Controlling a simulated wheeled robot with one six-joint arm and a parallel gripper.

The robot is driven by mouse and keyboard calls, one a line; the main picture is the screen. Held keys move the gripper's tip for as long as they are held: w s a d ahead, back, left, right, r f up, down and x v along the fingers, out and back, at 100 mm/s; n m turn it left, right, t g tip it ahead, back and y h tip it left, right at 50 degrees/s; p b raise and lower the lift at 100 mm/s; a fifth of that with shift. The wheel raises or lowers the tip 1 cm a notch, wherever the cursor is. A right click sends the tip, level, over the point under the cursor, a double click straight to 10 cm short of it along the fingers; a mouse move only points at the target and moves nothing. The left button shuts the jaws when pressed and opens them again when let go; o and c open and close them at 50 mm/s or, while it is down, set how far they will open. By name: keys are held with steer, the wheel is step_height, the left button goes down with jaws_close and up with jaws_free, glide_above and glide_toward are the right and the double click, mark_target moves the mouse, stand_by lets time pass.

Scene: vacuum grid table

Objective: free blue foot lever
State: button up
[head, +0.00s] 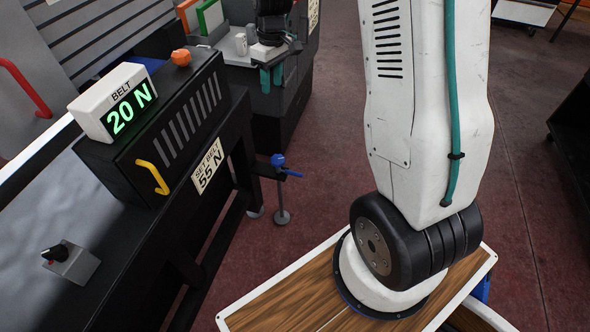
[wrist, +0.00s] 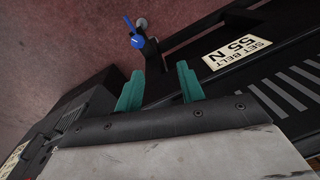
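The blue foot lever (head: 291,173) is a thin blue bar with a round blue hub, low beside the dark machine frame. It sits above a grey post with a round foot (head: 282,217) on the floor. In the wrist view the blue lever (wrist: 136,40) shows beyond the fingertips, small and near the top. My gripper (wrist: 160,68) has two teal fingers spread apart with nothing between them. In the head view my gripper (head: 272,78) is farther back than the lever and apart from it.
The dark machine carries a "BELT 20 N" display (head: 114,102), an orange button (head: 181,57), a yellow handle (head: 152,177) and a "SET BELT 55 N" label (head: 209,166). Red floor (head: 325,140) right of the lever is clear.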

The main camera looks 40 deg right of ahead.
steer(key=w+d+f+n, duration=0.1)
steer(key=w+d+f, duration=0.2)
steer(key=f, duration=0.5)
steer(key=w+d+f, duration=0.2)
steer(key=w+f, duration=0.1)
steer(key=f, duration=0.4)
steer(key=n+g, duration=0.1)
steer(key=n, duration=0.1)
glide_toward(291, 173)
steer(key=d, duration=0.2)
steer(key=shift+y, duration=0.4)
steer(key=f, duration=0.5)
steer(key=s+a+f, duration=0.1)
steer(key=f, duration=0.2)
steer(key=shift+s+a+f, duration=0.1)
steer(key=shift+a, duration=0.05)
steer(key=shift+c, duration=0.3)
jaws_close()
